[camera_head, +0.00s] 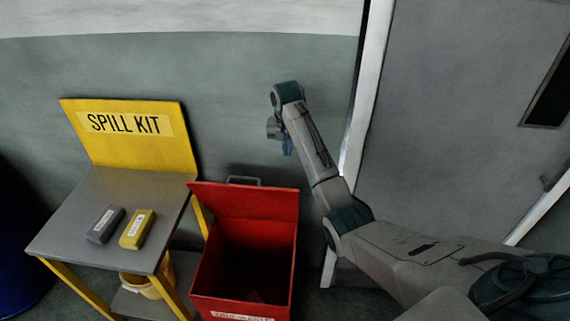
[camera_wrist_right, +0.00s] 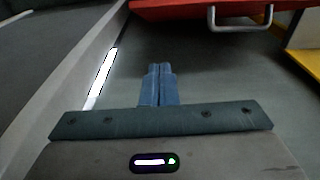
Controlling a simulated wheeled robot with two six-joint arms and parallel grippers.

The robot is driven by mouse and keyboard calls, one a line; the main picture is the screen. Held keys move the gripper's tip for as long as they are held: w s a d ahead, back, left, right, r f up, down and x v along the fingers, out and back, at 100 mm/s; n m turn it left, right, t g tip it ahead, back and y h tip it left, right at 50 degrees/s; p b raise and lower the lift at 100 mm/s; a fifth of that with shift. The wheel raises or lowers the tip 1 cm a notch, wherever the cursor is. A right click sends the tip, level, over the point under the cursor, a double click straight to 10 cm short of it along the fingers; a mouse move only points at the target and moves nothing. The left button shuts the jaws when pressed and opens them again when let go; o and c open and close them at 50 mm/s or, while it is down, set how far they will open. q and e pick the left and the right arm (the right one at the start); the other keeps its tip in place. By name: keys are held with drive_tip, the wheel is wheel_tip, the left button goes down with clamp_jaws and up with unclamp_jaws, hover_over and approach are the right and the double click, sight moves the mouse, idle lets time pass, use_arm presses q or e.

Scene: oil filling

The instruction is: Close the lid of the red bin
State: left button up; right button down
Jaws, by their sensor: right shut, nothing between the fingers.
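The red bin (camera_head: 244,270) stands on the floor in the head view, right of the spill kit table. Its lid (camera_head: 246,201) is raised, tilted up at the back, and the dark inside shows. A grey handle (camera_head: 244,180) sits at the lid's top edge. In the right wrist view, the lid (camera_wrist_right: 180,8) and its handle (camera_wrist_right: 240,25) show at the top right. My right gripper (camera_head: 287,148) is above and to the right of the lid, apart from it. Its blue fingers (camera_wrist_right: 159,70) are shut together and empty. My left gripper is not in view.
A grey table (camera_head: 128,190) with a yellow SPILL KIT board (camera_head: 135,140) stands left of the bin. It bears a grey box (camera_head: 105,225) and a yellow box (camera_head: 137,229). A yellow bucket (camera_head: 145,285) is below. A grey door (camera_head: 460,120) and its white frame (camera_head: 366,100) are at the right.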

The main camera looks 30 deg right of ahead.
drive_tip(key=f+p, duration=0.2)
drive_tip(key=f, duration=0.1)
drive_tip(key=s+f+p, duration=0.1)
drive_tip(key=f+p, duration=0.1)
drive_tip(key=f, duration=0.2)
drive_tip(key=f+p, duration=0.2)
drive_tip(key=f, duration=0.1)
drive_tip(key=shift+s+a+f, duration=0.15)
drive_tip(key=shift+a, duration=0.25)
drive_tip(key=shift+s+a+f+p, duration=0.15)
drive_tip(key=shift+s+a+p, duration=0.15)
drive_tip(key=shift+s, duration=0.15)
drive_tip(key=shift+f, duration=0.15)
drive_tip(key=shift+w, duration=0.1)
